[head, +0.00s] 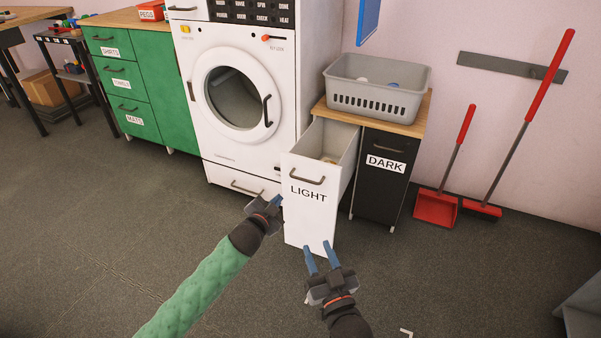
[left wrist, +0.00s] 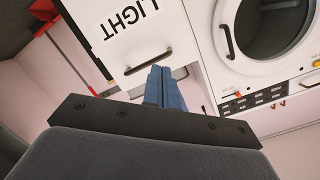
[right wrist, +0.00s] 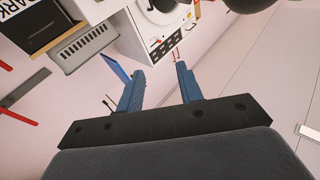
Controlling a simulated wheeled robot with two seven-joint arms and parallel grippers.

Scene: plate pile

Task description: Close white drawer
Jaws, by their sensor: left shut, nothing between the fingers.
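The white drawer (head: 312,205) labelled LIGHT is pulled out of its cabinet, with its front panel facing me and a dark bar handle (head: 307,180) near the top. Something lies inside it, too small to tell. My left gripper (head: 274,202) is shut and empty, close to the left edge of the drawer front; I cannot tell whether it touches. In the left wrist view the drawer front (left wrist: 118,40) and its handle lie just beyond the shut fingers (left wrist: 165,88). My right gripper (head: 321,258) is open and empty, low in front of the drawer; its spread fingers also show in the right wrist view (right wrist: 158,85).
A black DARK drawer (head: 383,180) stands to the right, closed, with a grey basket (head: 375,95) on the wooden top. The white washing machine (head: 240,60) is at left. A red dustpan (head: 436,207) and broom (head: 482,209) lean by the wall. The floor in front is clear.

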